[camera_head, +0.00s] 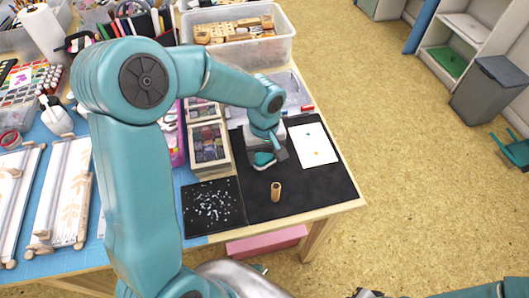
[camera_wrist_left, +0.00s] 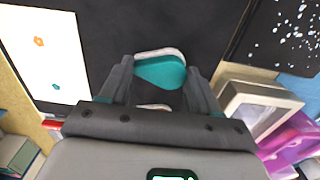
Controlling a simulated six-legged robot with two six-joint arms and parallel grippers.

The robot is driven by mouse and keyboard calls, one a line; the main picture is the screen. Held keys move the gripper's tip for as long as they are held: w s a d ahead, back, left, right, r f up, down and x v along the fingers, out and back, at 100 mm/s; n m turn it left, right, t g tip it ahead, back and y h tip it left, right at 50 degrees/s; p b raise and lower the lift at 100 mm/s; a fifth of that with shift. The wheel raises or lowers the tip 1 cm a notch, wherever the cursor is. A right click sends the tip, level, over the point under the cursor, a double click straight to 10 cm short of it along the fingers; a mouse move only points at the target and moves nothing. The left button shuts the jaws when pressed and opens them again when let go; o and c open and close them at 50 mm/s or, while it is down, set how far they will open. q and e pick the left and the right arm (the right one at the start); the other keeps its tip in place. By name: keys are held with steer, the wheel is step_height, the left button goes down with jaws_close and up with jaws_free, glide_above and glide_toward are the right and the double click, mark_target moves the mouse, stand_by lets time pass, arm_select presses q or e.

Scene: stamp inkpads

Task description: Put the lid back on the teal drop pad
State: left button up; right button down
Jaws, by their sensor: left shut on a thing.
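My left gripper (camera_head: 265,150) is low over the black mat, its two fingers (camera_wrist_left: 160,75) on either side of a teal drop-shaped piece, which I take to be the lid (camera_wrist_left: 160,72). It is shut on this piece, which also shows below the gripper in the head view (camera_head: 264,159). A white edge (camera_wrist_left: 158,51) shows along the far side of the teal piece, and a small pale edge (camera_wrist_left: 154,106) shows nearer the palm. I cannot tell whether the lid touches the pad under it; the pad is mostly hidden.
The black mat (camera_head: 315,188) holds a white card (camera_head: 312,145) and a small wooden cylinder (camera_head: 276,191). A speckled black sheet (camera_head: 211,207) lies left. Boxes of ink pads (camera_head: 208,147) stand close left of the gripper. A clear bin of wooden stamps (camera_head: 240,27) is behind.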

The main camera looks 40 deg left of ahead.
arm_select(q)
steer(key=shift+f+b, duration=0.25)
steer(key=shift+b, duration=0.25)
stand_by(1.0)
stand_by(0.3)
steer(key=o, duration=1.2)
steer(key=shift+o, duration=0.2)
steer(key=shift+r+p, duration=2.45)
steer(key=shift+r, duration=1.1)
jaws_close()
